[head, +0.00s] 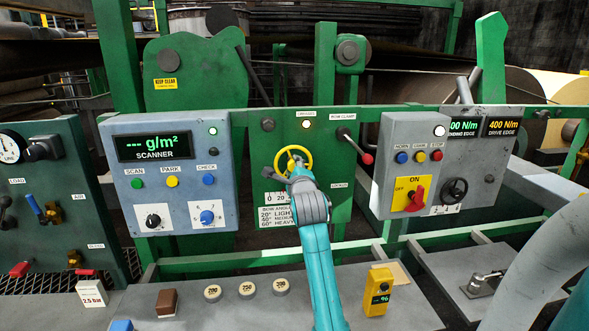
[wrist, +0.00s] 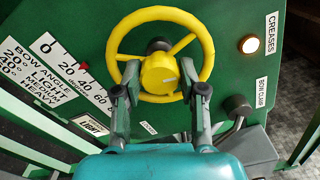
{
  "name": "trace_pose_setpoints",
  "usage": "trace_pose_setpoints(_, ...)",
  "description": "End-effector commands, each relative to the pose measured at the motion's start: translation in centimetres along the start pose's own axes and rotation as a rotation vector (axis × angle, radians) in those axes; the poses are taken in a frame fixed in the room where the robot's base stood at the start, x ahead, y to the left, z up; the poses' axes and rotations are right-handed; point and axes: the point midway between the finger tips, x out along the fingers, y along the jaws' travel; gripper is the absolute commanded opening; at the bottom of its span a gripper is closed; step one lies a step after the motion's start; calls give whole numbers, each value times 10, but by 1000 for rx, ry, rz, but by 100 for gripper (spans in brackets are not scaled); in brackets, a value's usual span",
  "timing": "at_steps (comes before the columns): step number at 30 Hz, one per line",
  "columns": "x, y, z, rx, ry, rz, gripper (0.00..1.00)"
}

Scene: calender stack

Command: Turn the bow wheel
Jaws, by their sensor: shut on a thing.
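The yellow bow wheel (head: 283,151) is on the green panel in the middle of the head view. In the wrist view the wheel (wrist: 205,45) has a rim, spokes and a thick hub (wrist: 158,72). My gripper (wrist: 160,76) reaches in from below, with a finger on each side of the hub, shut on it inside the rim. In the head view my gripper (head: 299,173) covers the lower part of the wheel. The bow angle scale (wrist: 72,75) lies left of the wheel, with a small red pointer (wrist: 84,66) near the 20 mark.
A bow clamp lever (head: 346,134) with a red knob sits right of the wheel. The creases lamp (head: 306,124) is lit. The scanner box (head: 172,180) stands left, a button box (head: 408,170) right. A yellow handheld device (head: 378,290) stands on the ledge below.

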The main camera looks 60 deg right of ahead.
Motion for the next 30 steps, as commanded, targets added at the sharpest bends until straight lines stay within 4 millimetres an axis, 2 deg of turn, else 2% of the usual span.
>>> trace_pose_setpoints(18,0,-1,0,569,-1,0,6)
trace_pose_setpoints(30,0,-1,0,800,-1,1,6)
